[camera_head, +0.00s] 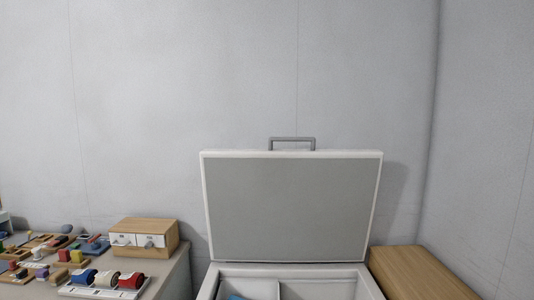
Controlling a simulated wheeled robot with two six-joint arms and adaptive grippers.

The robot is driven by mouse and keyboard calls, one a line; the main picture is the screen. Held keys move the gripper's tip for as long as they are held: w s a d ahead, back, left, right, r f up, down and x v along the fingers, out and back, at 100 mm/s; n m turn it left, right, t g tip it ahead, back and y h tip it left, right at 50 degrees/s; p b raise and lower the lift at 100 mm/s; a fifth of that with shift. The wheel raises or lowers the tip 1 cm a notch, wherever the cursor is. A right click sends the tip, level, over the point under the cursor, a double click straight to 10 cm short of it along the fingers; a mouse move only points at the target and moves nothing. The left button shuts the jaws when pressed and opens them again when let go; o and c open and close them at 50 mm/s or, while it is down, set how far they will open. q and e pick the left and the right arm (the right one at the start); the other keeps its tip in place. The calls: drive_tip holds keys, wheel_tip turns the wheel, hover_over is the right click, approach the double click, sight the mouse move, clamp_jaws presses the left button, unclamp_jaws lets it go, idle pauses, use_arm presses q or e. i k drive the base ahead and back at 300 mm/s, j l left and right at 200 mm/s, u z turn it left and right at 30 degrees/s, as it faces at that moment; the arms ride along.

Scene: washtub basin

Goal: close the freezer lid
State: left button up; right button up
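The freezer lid (292,206) stands raised, almost upright, at the back of the freezer in the head view. Its inner face is grey with a white rim, and a grey handle (292,139) sticks up from its top edge. Below it the open freezer body (212,285) shows at the bottom of the picture, with a divider and a bit of something blue inside. The front of the freezer is cut off by the picture's edge. Neither of my grippers shows.
A table at left holds a wooden drawer box (144,237), a white tray (100,291) with coloured rolls, and several small objects. A wooden block or cabinet (418,273) stands right of the freezer. A grey wall is behind; the air above is clear.

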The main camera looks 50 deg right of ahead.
sight(270, 205)
drive_tip(key=k+l+z, duration=0.1)
drive_tip(key=z, duration=1.45)
drive_tip(key=j, duration=0.1)
